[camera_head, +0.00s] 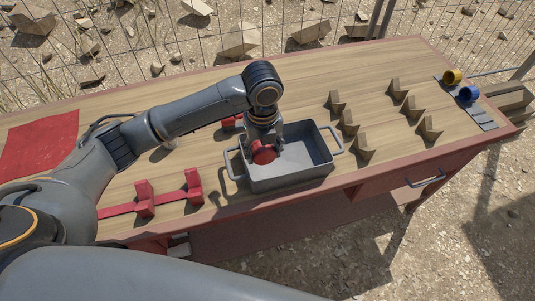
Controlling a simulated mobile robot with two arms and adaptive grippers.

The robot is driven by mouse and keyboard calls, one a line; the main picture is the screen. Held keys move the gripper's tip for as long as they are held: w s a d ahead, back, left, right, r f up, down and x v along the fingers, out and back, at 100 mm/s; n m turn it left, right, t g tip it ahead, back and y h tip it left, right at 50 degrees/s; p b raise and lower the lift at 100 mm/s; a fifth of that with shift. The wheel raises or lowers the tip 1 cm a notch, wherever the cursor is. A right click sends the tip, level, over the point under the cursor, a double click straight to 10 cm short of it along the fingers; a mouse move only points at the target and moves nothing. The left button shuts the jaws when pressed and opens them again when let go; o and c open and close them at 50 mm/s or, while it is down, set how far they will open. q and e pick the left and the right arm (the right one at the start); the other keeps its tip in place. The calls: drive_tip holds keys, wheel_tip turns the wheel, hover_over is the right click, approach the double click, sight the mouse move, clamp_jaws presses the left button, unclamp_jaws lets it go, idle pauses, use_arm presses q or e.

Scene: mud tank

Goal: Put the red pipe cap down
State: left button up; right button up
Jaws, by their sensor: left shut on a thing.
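The red pipe cap (263,153) is a small round piece at the end of my left arm, over the left part of the grey tank (290,184). My left gripper (265,143) points down and is shut on the red cap. The gripper partly hides the cap. I cannot tell whether the cap touches the tank. My right gripper does not show.
Red blocks (145,199) stand on a red strip at the table's front left. A red cloth (40,146) lies at the far left. Several wooden V-shaped blocks (348,124) stand right of the tank.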

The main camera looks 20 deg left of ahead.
use_arm(q)
drive_tip(key=w+f, duration=0.2)
drive_tip(key=f, duration=0.1)
drive_tip(key=w+f, duration=0.1)
drive_tip(key=f, duration=0.1)
drive_tip(key=shift+w+a, duration=0.25)
drive_tip(key=shift+w, duration=0.1)
wheel_tip(320, 180, down, 3)
drive_tip(key=shift+w+f+p, duration=0.15)
drive_tip(key=shift+f+p, duration=0.05)
drive_tip(key=shift+p, duration=0.15)
drive_tip(key=shift+f, duration=0.55)
drive_tip(key=o, duration=0.6)
drive_tip(key=shift+r, duration=0.1)
